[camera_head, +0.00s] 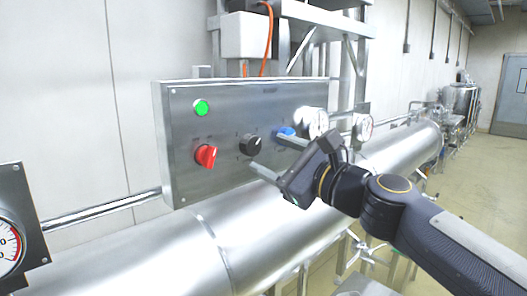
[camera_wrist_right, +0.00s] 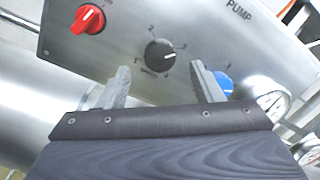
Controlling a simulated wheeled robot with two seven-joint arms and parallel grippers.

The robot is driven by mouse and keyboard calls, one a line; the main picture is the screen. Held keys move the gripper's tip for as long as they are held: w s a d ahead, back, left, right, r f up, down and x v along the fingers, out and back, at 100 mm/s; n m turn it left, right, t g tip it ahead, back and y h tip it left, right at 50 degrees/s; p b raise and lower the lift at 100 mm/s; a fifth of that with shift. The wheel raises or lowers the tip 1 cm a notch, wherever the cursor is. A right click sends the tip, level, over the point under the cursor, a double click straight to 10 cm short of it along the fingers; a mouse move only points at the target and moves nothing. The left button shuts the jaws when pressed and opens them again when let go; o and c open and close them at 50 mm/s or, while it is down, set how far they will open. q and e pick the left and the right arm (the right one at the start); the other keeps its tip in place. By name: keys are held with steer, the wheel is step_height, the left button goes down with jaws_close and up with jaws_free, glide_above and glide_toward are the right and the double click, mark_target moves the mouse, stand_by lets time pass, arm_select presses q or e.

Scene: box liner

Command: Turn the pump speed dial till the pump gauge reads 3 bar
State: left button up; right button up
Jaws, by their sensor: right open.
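The black dial (camera_head: 250,145) with a white pointer line sits on the steel control panel (camera_head: 225,105). In the wrist view the black dial (camera_wrist_right: 160,54) has small numbers around it, and its pointer is tilted up to the right. My right gripper (camera_head: 266,150) is open, its fingers pointing at the panel. In the wrist view its fingertips (camera_wrist_right: 160,68) lie to the left and right of the black dial, with nothing gripped; contact cannot be told. Two round gauges (camera_head: 314,122) and (camera_head: 364,127) show to the right; their readings are too small to read. My left gripper is out of view.
A red knob (camera_head: 206,156) is left of the black dial, below a lit green lamp (camera_head: 202,107). A blue knob (camera_head: 285,132) is close to the right finger. A large steel pipe (camera_head: 260,235) runs below the panel. Another gauge (camera_head: 10,245) is at far left.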

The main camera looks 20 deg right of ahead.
steer(key=v, duration=0.3)
steer(key=shift+s+d+f, duration=0.1)
steer(key=shift+s, duration=0.3)
steer(key=s+a+f+n+g+h, duration=0.1)
steer(key=s+f+n+g, duration=0.3)
steer(key=f, duration=0.7)
steer(key=s+a+f+n+g+h, duration=0.1)
steer(key=s+f+n+g, duration=0.3)
steer(key=s+f+n, duration=0.4)
steer(key=s+a+f+n+g, duration=0.2)
steer(key=s+f+n+g, duration=0.2)
steer(key=f+n, duration=0.7)
step_height(320, 180, down, 5)
steer(key=shift+s+a+f+n+h, duration=0.2)
steer(key=shift+s+a+n+h, duration=0.15)
steer(key=shift+s, duration=0.7)
steer(key=shift+d, duration=0.1)
stand_by(1.9)
